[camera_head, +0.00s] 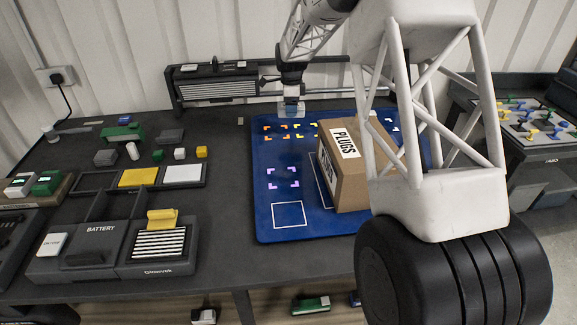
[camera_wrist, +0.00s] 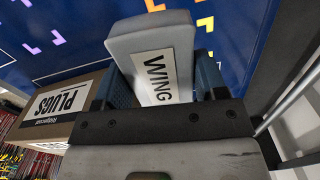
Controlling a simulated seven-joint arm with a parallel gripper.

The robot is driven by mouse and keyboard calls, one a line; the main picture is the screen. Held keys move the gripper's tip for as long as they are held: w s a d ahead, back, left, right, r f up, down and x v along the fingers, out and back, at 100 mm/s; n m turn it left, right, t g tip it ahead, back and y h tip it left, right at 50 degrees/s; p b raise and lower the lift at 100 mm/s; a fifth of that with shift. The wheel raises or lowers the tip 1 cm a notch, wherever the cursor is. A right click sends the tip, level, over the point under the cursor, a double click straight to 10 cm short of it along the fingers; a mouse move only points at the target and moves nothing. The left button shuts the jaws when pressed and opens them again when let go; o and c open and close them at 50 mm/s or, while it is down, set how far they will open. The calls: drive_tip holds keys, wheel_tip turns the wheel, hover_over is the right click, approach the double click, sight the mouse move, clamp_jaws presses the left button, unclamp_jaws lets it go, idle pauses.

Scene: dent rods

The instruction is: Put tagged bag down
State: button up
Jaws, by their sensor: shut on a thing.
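My gripper (camera_wrist: 160,85) is shut on the tagged bag (camera_wrist: 125,38), a pale grey block-like thing with a white label reading WING. The dark blue fingers lie on both sides of it. In the head view my gripper (camera_head: 291,107) points down by the back edge of the blue mat (camera_head: 266,215). The bag is small and partly hidden there, and I cannot tell whether it touches the mat.
A cardboard box marked PLUGS (camera_head: 345,185) stands on the mat's right half. Orange, yellow and purple corner marks (camera_head: 283,178) and a white square outline (camera_head: 289,214) are bare. Trays and small blocks fill the left of the table. My arm hides the mat's right side.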

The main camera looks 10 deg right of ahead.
drive_tip(key=shift+n, duration=0.6)
drive_tip(key=s+f, duration=0.1)
drive_tip(key=s, duration=1)
drive_tip(key=s+a+f, duration=0.1)
drive_tip(key=s+f, duration=0.1)
drive_tip(key=s, duration=0.9)
drive_tip(key=s+f, duration=0.1)
drive_tip(key=s, duration=1)
drive_tip(key=shift+s+a+f, duration=0.2)
drive_tip(key=shift+s+f, duration=0.1)
drive_tip(key=shift+s, duration=0.05)
drive_tip(key=shift+w, duration=0.1)
hover_over(288, 168)
drive_tip(key=shift+w+f, duration=0.15)
drive_tip(key=shift+f, duration=0.6)
drive_tip(key=shift+f, duration=1.75)
drive_tip(key=shift+f, duration=0.1)
drive_tip(key=o, duration=0.9)
drive_tip(key=shift+o, duration=0.2)
